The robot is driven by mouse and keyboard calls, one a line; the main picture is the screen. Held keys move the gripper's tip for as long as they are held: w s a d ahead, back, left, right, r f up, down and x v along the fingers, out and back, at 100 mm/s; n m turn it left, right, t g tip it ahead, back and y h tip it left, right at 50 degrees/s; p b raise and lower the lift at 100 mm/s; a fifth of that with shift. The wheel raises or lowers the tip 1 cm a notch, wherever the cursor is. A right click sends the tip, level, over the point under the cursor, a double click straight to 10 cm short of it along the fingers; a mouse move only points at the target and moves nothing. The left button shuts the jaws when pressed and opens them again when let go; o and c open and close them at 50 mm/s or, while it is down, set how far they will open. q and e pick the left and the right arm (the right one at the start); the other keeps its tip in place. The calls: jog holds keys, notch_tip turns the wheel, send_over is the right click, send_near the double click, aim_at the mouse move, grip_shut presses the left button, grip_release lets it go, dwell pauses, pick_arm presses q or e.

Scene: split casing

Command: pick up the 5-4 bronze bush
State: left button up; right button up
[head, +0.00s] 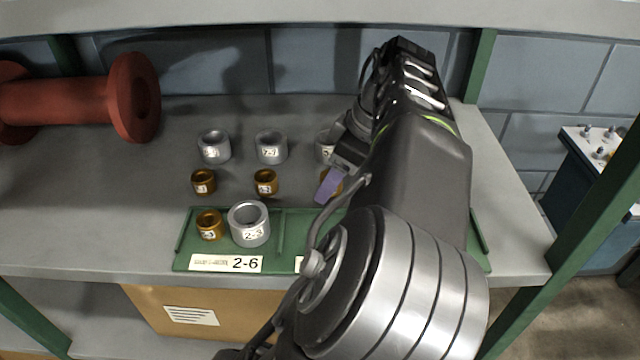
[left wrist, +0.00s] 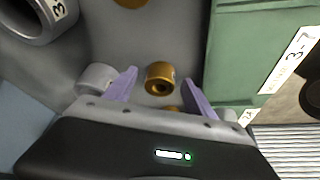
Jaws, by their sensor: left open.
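Several small bronze bushes stand on the grey shelf and tray. In the head view one bronze bush (head: 203,181) is at the left, another (head: 265,181) in the middle, and a third (head: 208,224) on the green tray. Their numbers are too small to read surely, so I cannot tell which is 5-4. My left gripper (head: 328,187) is over the shelf behind the tray, largely hiding a further bronze piece. In the left wrist view its purple fingers (left wrist: 160,93) are open, with a bronze bush (left wrist: 160,78) apart from them in the gap. My right gripper is not in view.
Grey bushes (head: 214,147) (head: 271,147) stand behind the bronze ones. A larger grey bush (head: 249,224) is on the green tray (head: 290,212), labelled 2-6 at the left. A red flanged pipe (head: 135,98) lies at the back left. A green post stands at the right.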

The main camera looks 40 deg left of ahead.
pick_arm(q)
jog(key=shift+d, duration=0.1)
jog(key=shift+c, duration=0.2)
grip_shut()
dwell(0.7)
jog(key=shift+r, duration=0.1)
